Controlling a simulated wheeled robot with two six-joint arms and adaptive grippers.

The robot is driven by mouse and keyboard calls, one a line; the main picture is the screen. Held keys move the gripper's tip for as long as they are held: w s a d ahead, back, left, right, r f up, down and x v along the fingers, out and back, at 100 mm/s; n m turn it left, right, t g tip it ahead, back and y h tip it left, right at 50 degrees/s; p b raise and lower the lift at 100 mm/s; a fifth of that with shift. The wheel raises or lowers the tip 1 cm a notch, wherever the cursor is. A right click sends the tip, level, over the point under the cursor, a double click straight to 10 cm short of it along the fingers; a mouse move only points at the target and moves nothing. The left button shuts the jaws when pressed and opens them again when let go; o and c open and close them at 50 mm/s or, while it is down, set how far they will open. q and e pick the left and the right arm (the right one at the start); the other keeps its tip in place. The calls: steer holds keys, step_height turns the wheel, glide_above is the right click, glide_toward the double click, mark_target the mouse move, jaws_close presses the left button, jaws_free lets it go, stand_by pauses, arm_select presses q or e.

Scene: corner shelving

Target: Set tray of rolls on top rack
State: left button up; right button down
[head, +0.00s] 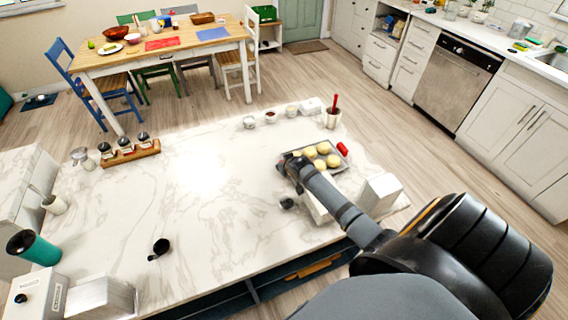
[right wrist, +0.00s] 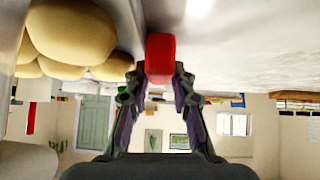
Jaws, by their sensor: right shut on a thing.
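The dark tray (head: 343,163) sits at the right end of the white marble counter in the head view, with several pale round rolls (head: 324,148) on it. A red handle (head: 342,149) shows at its right end. My right gripper (head: 291,160) is at the tray's left end. In the right wrist view, which is upside down, my right gripper (right wrist: 161,78) is shut on a red handle (right wrist: 160,55) beside the rolls (right wrist: 70,38). I cannot tell whether the tray touches the counter. My left gripper and the rack are not in view.
A white box (head: 381,190) and a small black cup (head: 287,203) are near my right arm. A crock with a red utensil (head: 333,115) and small bowls stand behind the tray. A wooden jar rack (head: 130,154) is at left. The counter's middle is clear.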

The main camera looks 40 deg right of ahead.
steer(key=shift+w+f, duration=0.15)
steer(key=shift+f, duration=0.3)
steer(key=c, duration=1.1)
jaws_free()
